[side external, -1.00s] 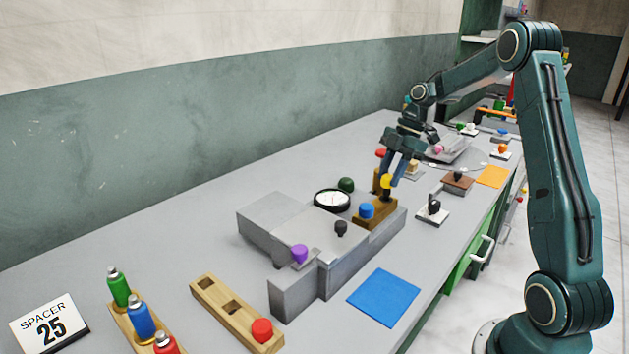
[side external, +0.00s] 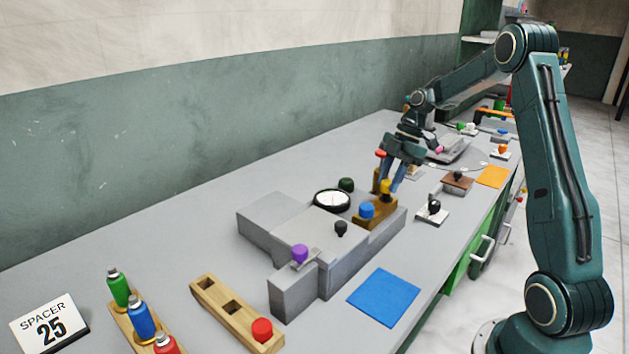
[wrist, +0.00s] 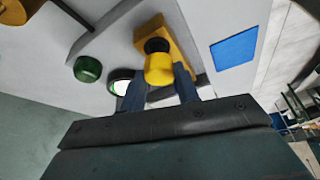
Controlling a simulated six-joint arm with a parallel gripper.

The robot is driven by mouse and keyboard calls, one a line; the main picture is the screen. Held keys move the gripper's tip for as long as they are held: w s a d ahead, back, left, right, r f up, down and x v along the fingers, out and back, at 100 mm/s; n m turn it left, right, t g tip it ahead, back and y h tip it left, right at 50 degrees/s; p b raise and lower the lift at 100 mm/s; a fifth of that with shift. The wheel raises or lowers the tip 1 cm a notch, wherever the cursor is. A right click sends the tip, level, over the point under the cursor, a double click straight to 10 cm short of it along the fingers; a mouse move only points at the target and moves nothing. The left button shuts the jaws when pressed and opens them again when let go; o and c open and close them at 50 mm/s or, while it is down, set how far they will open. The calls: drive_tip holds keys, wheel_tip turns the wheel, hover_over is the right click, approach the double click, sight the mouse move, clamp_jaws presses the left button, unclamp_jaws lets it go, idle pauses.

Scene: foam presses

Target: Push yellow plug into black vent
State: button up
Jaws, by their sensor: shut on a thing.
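The yellow plug (side external: 386,187) is between the fingers of my gripper (side external: 391,184), which is shut on it. It stands over the brown wooden block (side external: 378,220) on the grey fixture. In the wrist view the yellow plug (wrist: 159,70) sits between the two blue-grey fingers of my gripper (wrist: 161,76). A round black piece, apparently the black vent (wrist: 156,45), shows at the plug's far end, against the wooden block (wrist: 181,47). Plug and black piece look touching or very close. I cannot tell how deep the plug sits.
A blue knob (side external: 366,210) is on the same block, close to my gripper. A blue mat (side external: 384,296) lies flat in front.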

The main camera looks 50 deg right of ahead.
drive_tip(key=shift+f, duration=1.2)
drive_tip(key=o, duration=1.1)
drive_tip(key=shift+c, duration=0.2)
drive_tip(key=shift+r, duration=0.1)
drive_tip(key=v, duration=1.3)
drive_tip(key=shift+d+r, duration=0.2)
drive_tip(key=shift+s, duration=0.1)
drive_tip(key=shift+a+r, duration=0.1)
